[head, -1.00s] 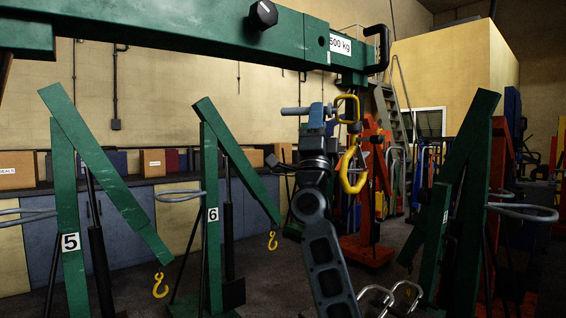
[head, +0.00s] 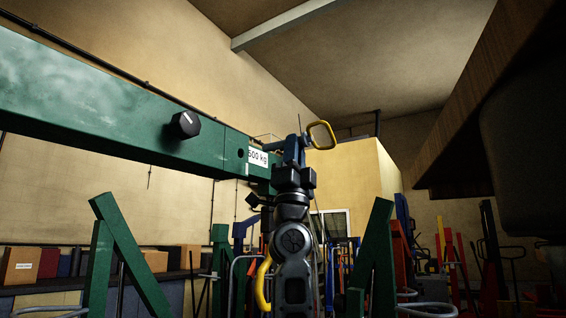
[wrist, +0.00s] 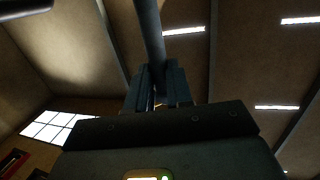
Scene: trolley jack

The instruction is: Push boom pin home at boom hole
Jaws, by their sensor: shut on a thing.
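The green boom (head: 90,110) crosses the upper left of the head view. Its boom hole (head: 240,153) is a dark spot just left of the 500 kg label. My gripper (head: 293,146) is shut on the boom pin (head: 305,139), level with the boom end and to the right of the hole. The pin's yellow loop handle sticks out to the right. The pin looks apart from the hole; its far tip is hard to make out. In the wrist view, my gripper (wrist: 157,82) clamps the grey pin shaft (wrist: 150,30), which runs upward.
A black knob (head: 185,125) sits on the boom's side. A yellow hook (head: 263,284) hangs below the boom end, partly behind my arm. Green crane frames (head: 375,260) stand below. A dark overhanging body (head: 520,140) fills the upper right. The air right of my gripper is free.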

